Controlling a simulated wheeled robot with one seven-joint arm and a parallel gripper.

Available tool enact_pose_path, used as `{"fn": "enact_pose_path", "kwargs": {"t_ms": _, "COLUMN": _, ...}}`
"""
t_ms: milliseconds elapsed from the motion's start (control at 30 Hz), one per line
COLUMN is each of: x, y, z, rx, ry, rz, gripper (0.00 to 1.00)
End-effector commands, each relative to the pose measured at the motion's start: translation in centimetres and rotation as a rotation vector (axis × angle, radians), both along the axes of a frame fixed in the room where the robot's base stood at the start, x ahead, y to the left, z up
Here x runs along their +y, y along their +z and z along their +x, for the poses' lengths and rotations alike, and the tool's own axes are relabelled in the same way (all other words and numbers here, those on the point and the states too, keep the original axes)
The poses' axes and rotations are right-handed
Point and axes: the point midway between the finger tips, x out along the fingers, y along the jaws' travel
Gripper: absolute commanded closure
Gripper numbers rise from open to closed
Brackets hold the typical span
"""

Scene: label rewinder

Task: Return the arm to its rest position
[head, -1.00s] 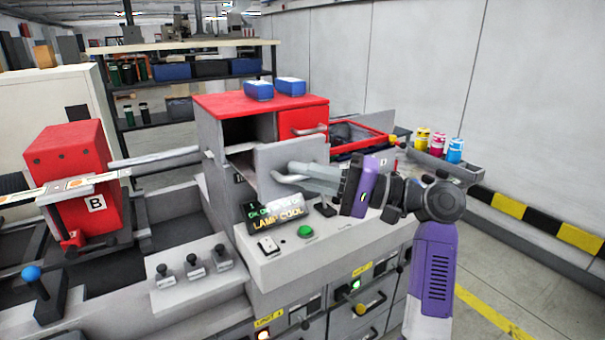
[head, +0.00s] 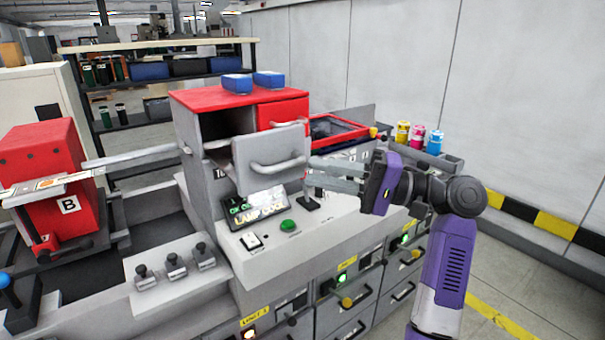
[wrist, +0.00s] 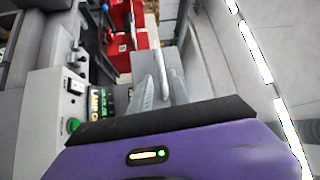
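My gripper (head: 311,169) is purple with grey fingers that point left toward an open grey door (head: 245,178). In the head view the two fingers show as separate, with a narrow gap and nothing held between them. The fingertips are close to the right end of the door's curved grey handle (head: 278,166) but look clear of it. In the wrist view the fingers (wrist: 153,88) lie beside the pale handle bar (wrist: 169,62). My arm is bent, reaching in from the right.
Below the door is a panel with a lit display (head: 260,203) and a green button (head: 288,226). A red-topped housing (head: 235,98) carries blue boxes. Coloured bottles (head: 418,136) stand at the right. The floor at right is clear.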

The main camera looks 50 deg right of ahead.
Motion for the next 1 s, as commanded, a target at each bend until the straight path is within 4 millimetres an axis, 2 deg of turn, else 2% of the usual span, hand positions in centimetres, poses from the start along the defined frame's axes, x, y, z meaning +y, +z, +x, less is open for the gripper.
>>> {"fn": "enact_pose_path", "kwargs": {"t_ms": 133, "x": -0.3, "y": -0.1, "z": -0.6, "rx": 0.0, "ry": -0.001, "rz": 0.0, "gripper": 0.78}}
{"fn": "enact_pose_path", "kwargs": {"t_ms": 767, "x": -0.4, "y": 0.0, "z": -0.6, "rx": -0.011, "ry": -0.006, "rz": -0.01, "gripper": 0.78}}
{"fn": "enact_pose_path", "kwargs": {"t_ms": 867, "x": -1.6, "y": 0.9, "z": -0.1, "rx": -0.056, "ry": -0.062, "rz": -0.022, "gripper": 0.78}}
{"fn": "enact_pose_path", "kwargs": {"t_ms": 1000, "x": -4.9, "y": 2.6, "z": 1.0, "rx": -0.131, "ry": -0.239, "rz": -0.067, "gripper": 0.78}}
